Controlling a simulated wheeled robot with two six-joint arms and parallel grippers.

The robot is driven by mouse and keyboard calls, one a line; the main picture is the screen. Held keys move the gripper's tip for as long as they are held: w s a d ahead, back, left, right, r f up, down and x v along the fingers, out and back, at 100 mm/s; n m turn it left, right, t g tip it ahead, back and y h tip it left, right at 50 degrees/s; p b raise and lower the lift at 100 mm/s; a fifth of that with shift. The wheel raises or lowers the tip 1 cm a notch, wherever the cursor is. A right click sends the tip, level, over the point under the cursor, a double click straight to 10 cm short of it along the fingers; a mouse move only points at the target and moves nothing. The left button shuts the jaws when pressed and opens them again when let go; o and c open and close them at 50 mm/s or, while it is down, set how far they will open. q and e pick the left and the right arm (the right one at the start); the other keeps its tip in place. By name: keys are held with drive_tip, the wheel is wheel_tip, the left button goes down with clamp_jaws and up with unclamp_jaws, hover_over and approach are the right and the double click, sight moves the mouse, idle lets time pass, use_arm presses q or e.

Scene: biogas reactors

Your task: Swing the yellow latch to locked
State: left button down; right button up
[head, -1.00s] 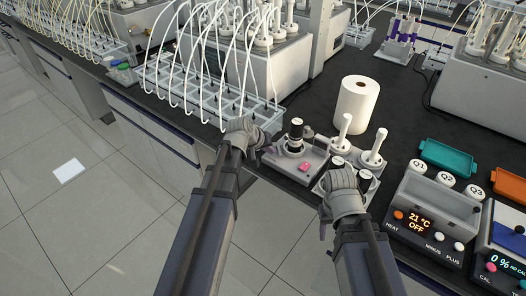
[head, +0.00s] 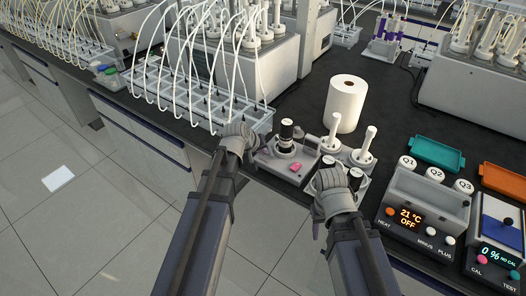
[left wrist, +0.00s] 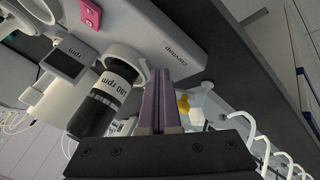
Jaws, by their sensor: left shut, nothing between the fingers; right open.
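A small yellow piece (left wrist: 183,104), possibly the latch, shows in the left wrist view just beyond the finger tips, partly hidden by them. Whether it is locked cannot be told, and I cannot make it out in the head view. My left gripper (head: 258,146) is at the bench's front edge, left of the grey stirrer unit. Its purple fingers (left wrist: 160,101) are shut and empty in the left wrist view, close beside a black cylinder marked 180 rpm (left wrist: 100,100).
The stirrer unit (head: 271,164) has a pink button (head: 296,167). White-handled pieces (head: 364,145) stand to its right. A tube rack (head: 160,88) is at the left, a paper roll (head: 347,103) behind, and a heater box (head: 428,190) at the right.

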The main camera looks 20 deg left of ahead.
sight(276, 154)
use_arm(q)
drive_tip(key=shift+d+n+y, duration=0.65)
drive_tip(key=shift+n+y, duration=0.05)
drive_tip(key=shift+n, duration=0.4)
drive_tip(key=shift+w+d, duration=0.3)
drive_tip(key=shift+d, duration=0.7)
drive_tip(key=shift+s+a, duration=0.2)
drive_tip(key=shift+s, duration=0.4)
drive_tip(key=shift+s+a, duration=0.2)
drive_tip(key=shift+s, duration=0.45)
drive_tip(key=shift+s+a, duration=0.2)
drive_tip(key=shift+s, duration=0.4)
drive_tip(key=s+d+r+p, duration=0.1)
drive_tip(key=s+r+p, duration=0.4)
drive_tip(key=r+p, duration=0.3)
drive_tip(key=shift+s+d, duration=0.35)
